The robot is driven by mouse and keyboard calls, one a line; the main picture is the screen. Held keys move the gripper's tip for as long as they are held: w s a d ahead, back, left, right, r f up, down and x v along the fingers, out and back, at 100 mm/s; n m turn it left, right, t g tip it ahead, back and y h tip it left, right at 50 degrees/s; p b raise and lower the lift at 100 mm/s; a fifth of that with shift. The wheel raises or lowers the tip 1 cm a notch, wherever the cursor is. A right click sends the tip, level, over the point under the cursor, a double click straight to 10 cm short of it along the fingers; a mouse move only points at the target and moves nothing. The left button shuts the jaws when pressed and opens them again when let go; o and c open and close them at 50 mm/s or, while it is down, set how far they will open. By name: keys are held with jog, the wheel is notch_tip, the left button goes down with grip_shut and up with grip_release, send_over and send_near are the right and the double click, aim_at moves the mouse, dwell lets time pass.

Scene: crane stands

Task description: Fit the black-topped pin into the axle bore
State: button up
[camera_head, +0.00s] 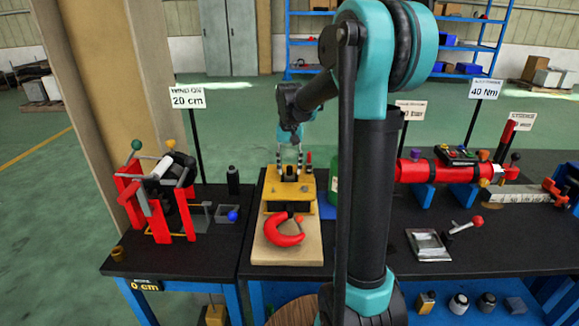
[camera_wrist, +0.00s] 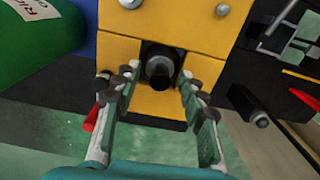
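A yellow block stand (camera_head: 291,190) sits on a pale wooden board, with a red crescent hook (camera_head: 285,230) at its front. My gripper (camera_head: 290,155) is above the stand, pointing down. In the wrist view my gripper (camera_wrist: 160,84) has its two fingers apart, on either side of a dark round piece with a grey rim (camera_wrist: 160,68). That piece sits in a square opening of the yellow block (camera_wrist: 204,66). A gap shows beside each finger. I cannot tell whether this piece is the black-topped pin. The axle bore cannot be made out clearly.
A red upright piece (camera_head: 309,160) and a green container (camera_head: 333,182) stand just right of the yellow block. A red frame (camera_head: 158,205) and a black bottle-like cylinder (camera_head: 233,181) are on the left. A red tube (camera_head: 440,171) lies at right. My arm hides part of the bench.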

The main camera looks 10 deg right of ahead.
dwell(0.4)
jog(key=shift+r, duration=2.55)
jog(key=shift+r, duration=0.1)
